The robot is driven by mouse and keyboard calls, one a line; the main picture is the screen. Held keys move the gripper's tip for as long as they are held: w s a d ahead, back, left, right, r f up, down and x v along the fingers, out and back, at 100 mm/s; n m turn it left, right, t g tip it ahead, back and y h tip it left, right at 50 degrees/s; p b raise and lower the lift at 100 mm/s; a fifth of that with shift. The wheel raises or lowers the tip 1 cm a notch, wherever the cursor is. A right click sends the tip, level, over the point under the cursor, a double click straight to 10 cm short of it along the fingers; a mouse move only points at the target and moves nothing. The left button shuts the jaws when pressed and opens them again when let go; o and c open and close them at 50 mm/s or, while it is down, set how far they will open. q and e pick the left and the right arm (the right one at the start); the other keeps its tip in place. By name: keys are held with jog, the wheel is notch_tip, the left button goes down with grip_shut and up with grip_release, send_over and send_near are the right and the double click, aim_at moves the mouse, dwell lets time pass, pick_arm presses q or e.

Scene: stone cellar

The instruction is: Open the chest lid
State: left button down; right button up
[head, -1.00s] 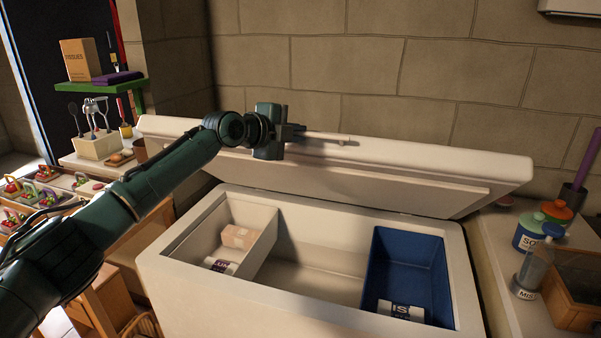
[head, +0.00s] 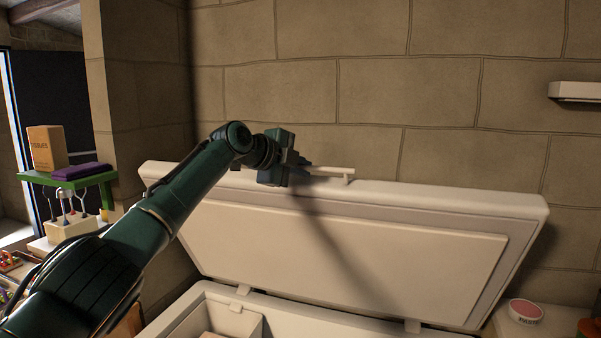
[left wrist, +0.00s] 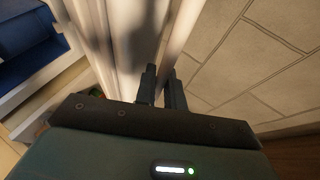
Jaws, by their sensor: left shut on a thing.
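The white chest (head: 290,312) stands against the stone wall, only its rear rim and part of its inside in the head view. Its lid (head: 350,250) is raised steeply, leaning back, its inner panel facing me. A thin white handle (head: 335,171) runs along the lid's top edge. My left gripper (head: 298,171) is shut on the handle near its left part; its jaws hide that stretch. In the left wrist view, the fingers (left wrist: 160,78) are close together beside the pale lid edge. My right gripper is in neither view.
A stone wall (head: 430,110) rises close behind the lid. A green shelf (head: 75,180) with a brown box (head: 47,148) and purple cloth is at left. A round pink-topped tub (head: 525,311) stands right of the chest. A white wall fixture (head: 577,92) is upper right.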

pick_arm(q)
jog(key=shift+w, duration=0.15)
jog(key=c, duration=1.5)
grip_release()
jog(key=shift+f, duration=0.1)
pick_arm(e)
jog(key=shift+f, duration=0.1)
pick_arm(q)
jog(key=shift+s+a+b, duration=0.15)
jog(key=shift+s+b, duration=0.1)
jog(key=shift+b, duration=0.15)
jog(key=b+v, duration=0.4)
jog(key=v, duration=0.8)
jog(key=shift+s+r+b, duration=0.2)
jog(key=shift+r+b, duration=0.15)
jog(key=shift+r, duration=0.2)
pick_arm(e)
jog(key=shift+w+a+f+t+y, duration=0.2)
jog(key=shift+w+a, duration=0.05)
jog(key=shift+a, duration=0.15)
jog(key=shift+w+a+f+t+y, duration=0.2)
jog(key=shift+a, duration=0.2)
pick_arm(q)
jog(key=shift+a, duration=0.1)
